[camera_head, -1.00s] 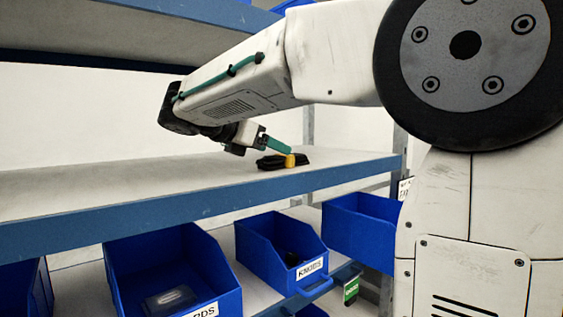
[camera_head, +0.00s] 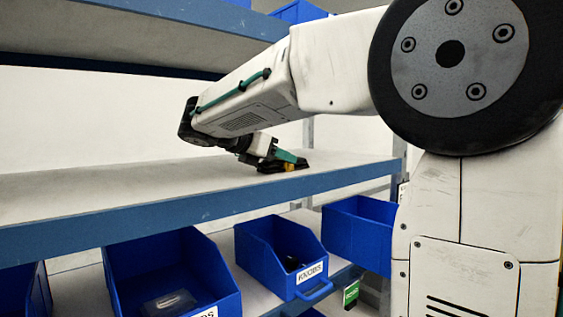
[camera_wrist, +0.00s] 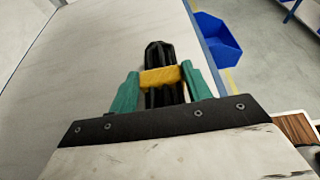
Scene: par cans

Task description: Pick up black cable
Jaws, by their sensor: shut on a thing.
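The black cable (camera_wrist: 160,55) is a folded bundle with a yellow band (camera_wrist: 160,77) around its middle. In the wrist view it lies between the green fingers of my gripper (camera_wrist: 163,82), which are shut on it at the band. In the head view my gripper (camera_head: 288,158) reaches down to the shelf, and the cable (camera_head: 270,167) shows low at its fingers. The cable appears at or very near the shelf surface; I cannot tell if it is touching. Part of the bundle is hidden by the gripper.
The grey shelf (camera_head: 110,188) with a blue front edge (camera_head: 120,221) is otherwise clear. Below stand blue bins, one labelled KNOBS (camera_head: 268,255) and another (camera_head: 150,260) to its left. Another shelf (camera_head: 150,30) hangs above my arm. The wrist view shows a blue bin (camera_wrist: 217,37) beyond the edge.

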